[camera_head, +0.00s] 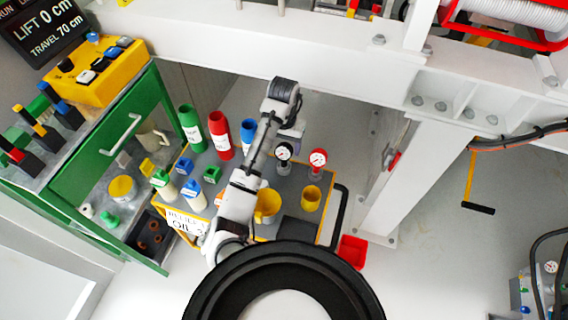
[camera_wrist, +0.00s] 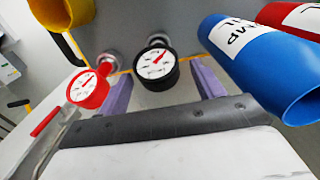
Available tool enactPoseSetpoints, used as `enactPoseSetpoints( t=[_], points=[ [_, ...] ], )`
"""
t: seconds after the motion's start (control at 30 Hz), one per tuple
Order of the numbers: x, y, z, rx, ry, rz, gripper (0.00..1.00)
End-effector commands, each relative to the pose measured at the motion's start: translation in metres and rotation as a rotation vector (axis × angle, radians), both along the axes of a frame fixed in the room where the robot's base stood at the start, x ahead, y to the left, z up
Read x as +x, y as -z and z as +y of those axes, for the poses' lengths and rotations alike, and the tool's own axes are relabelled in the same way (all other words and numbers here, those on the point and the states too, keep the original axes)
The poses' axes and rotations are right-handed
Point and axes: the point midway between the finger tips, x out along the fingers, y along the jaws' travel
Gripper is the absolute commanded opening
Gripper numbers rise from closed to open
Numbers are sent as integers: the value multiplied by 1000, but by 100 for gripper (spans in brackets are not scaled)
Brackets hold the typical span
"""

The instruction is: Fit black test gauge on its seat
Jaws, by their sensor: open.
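The black test gauge (camera_head: 284,151) has a white dial and a red needle and stands on the grey cart top, left of a red gauge (camera_head: 318,158). In the wrist view the black gauge (camera_wrist: 155,69) shows between the two purple fingers of my gripper (camera_wrist: 163,86), with its grey fitting behind it. The fingers are open, one on each side of the gauge, with gaps visible. How far ahead of the fingertips it lies is hard to tell. In the head view my wrist hides the fingers. I cannot identify the gauge's seat.
The red gauge (camera_wrist: 88,88) is close to the left finger. A blue cylinder (camera_wrist: 262,66) stands close on the right. Yellow cups (camera_head: 311,199) and several bottles share the cart. A white steel frame (camera_head: 390,180) rises at the right. A green cabinet (camera_head: 110,150) is left.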

Motion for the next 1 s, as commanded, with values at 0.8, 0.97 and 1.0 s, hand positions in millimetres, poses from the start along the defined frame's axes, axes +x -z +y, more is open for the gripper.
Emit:
enactPoseSetpoints(
  t=[0.8,0.97,1.0],
  points=[
    [-4,53,-1,-1,0,-2,55],
    [-4,53,-1,0,0,-1,34],
    [-4,53,-1,0,0,-1,29]
  ],
)
